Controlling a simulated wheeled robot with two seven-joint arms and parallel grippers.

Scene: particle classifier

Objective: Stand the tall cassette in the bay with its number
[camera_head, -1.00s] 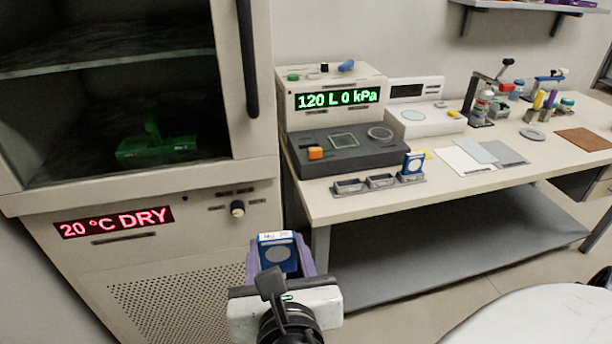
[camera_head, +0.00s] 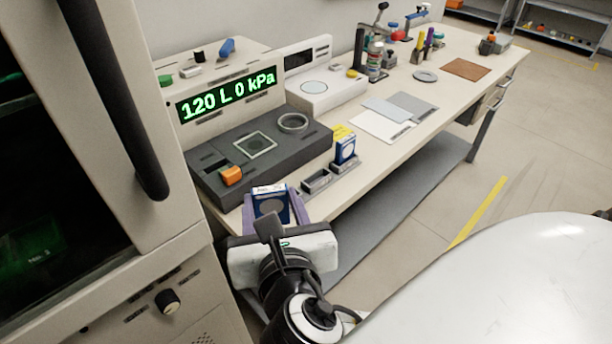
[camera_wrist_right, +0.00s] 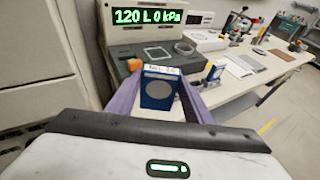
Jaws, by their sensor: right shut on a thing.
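A row of grey bays (camera_head: 318,181) lies along the bench's front edge, partly hidden behind the cassette and gripper. Another blue cassette (camera_head: 346,150) stands in the bay at the right end, beside a yellow tag. My left gripper is not in view.
A dark panel (camera_head: 215,171) with an orange block and a machine reading 120 L 0 kPa (camera_head: 228,96) stand behind the bays. A cabinet with a dark handle (camera_head: 125,110) is close on the left. White and grey sheets (camera_head: 380,125) lie to the right.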

